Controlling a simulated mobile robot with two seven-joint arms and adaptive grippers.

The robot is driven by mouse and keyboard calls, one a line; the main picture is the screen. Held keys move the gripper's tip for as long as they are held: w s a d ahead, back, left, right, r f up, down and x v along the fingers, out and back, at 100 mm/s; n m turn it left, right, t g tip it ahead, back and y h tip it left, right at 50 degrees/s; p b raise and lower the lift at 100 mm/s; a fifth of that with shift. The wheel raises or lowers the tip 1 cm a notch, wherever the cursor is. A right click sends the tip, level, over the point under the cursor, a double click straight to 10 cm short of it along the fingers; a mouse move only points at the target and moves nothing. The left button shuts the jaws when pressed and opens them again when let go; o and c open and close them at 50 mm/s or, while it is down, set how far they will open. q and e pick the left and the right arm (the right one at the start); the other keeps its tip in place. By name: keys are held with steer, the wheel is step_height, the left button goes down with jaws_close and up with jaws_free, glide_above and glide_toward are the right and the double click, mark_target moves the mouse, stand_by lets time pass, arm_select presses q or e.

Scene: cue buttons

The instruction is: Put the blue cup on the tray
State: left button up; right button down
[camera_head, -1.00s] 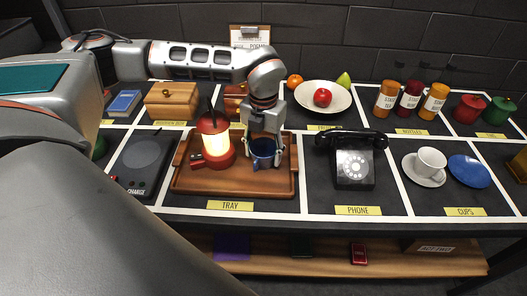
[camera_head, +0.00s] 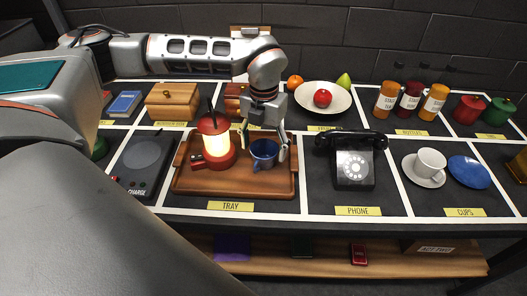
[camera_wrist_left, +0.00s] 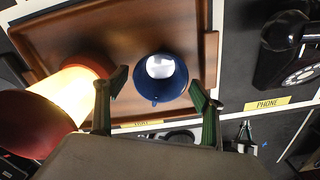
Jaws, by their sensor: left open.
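The blue cup (camera_head: 264,153) stands upright on the wooden tray (camera_head: 250,186), right of the lit red lantern (camera_head: 213,146). In the left wrist view the cup (camera_wrist_left: 160,77) shows its white inside, and the tray (camera_wrist_left: 120,38) lies under it. My left gripper (camera_head: 264,142) is open just above and behind the cup. In the wrist view its fingers (camera_wrist_left: 158,92) are spread to either side of the cup, apart from it.
A black phone (camera_head: 353,162) stands right of the tray. A white cup on a saucer (camera_head: 425,170) and a blue saucer (camera_head: 468,172) are further right.

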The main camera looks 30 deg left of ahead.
arm_select(q)
step_height(320, 180, up, 10)
stand_by(0.3)
steer(key=shift+f, duration=0.15)
stand_by(0.3)
